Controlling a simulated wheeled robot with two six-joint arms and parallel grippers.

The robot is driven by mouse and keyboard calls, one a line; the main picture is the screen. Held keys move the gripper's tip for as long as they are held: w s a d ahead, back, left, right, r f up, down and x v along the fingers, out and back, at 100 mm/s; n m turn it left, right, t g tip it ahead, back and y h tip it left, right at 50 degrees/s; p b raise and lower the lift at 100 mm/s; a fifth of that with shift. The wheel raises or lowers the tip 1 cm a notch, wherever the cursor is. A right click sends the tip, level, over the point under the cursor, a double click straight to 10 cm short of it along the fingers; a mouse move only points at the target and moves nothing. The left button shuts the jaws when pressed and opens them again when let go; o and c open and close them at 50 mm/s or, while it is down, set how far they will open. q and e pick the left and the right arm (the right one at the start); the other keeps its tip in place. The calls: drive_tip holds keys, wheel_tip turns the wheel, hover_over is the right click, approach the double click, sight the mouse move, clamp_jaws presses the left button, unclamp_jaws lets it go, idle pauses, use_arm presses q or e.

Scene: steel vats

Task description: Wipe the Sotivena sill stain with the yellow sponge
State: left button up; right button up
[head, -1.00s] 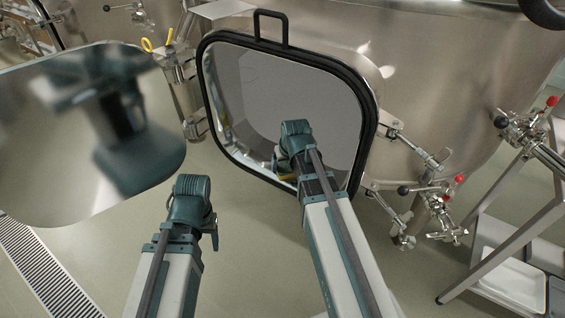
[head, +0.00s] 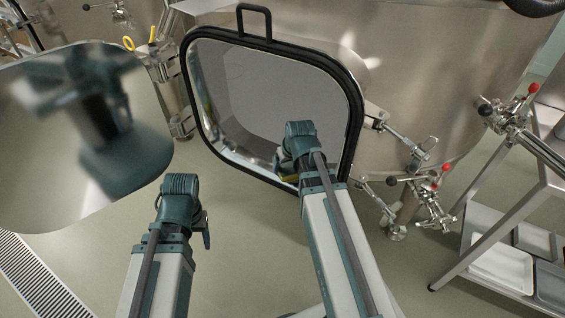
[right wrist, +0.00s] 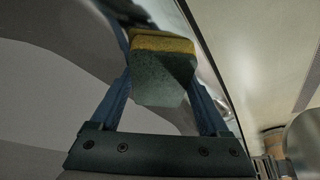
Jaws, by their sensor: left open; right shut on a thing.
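The yellow sponge (right wrist: 163,75) has a yellow layer and a grey-green layer. In the right wrist view it sits between the two blue fingers of my right gripper (right wrist: 165,85), which is shut on it. The sill runs along the lower edge of that opening. I cannot make out a stain; the arm and sponge hide part of the sill. My left gripper (head: 205,232) is open and empty above the floor.
The open polished hatch door (head: 40,205) stands at the left and mirrors my arm. Clamps and valves with red knobs (head: 446,168) stick out right of the opening. A steel rack with trays (head: 500,265) stands at the right. A floor drain (head: 40,280) lies at lower left.

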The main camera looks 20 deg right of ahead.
drive_tip(key=shift+s+d, duration=0.75)
drive_tip(key=shift+s, duration=0.15)
drive_tip(key=shift+f, duration=0.15)
drive_tip(key=shift+w+a, duration=0.1)
drive_tip(key=shift+w+a, duration=0.5)
drive_tip(key=shift+w, duration=0.15)
drive_tip(key=shift+w+a, duration=0.45)
drive_tip(key=shift+w, duration=0.2)
drive_tip(key=shift+w+a, duration=0.15)
drive_tip(key=shift+w+a, duration=1.15)
drive_tip(key=shift+w, duration=0.25)
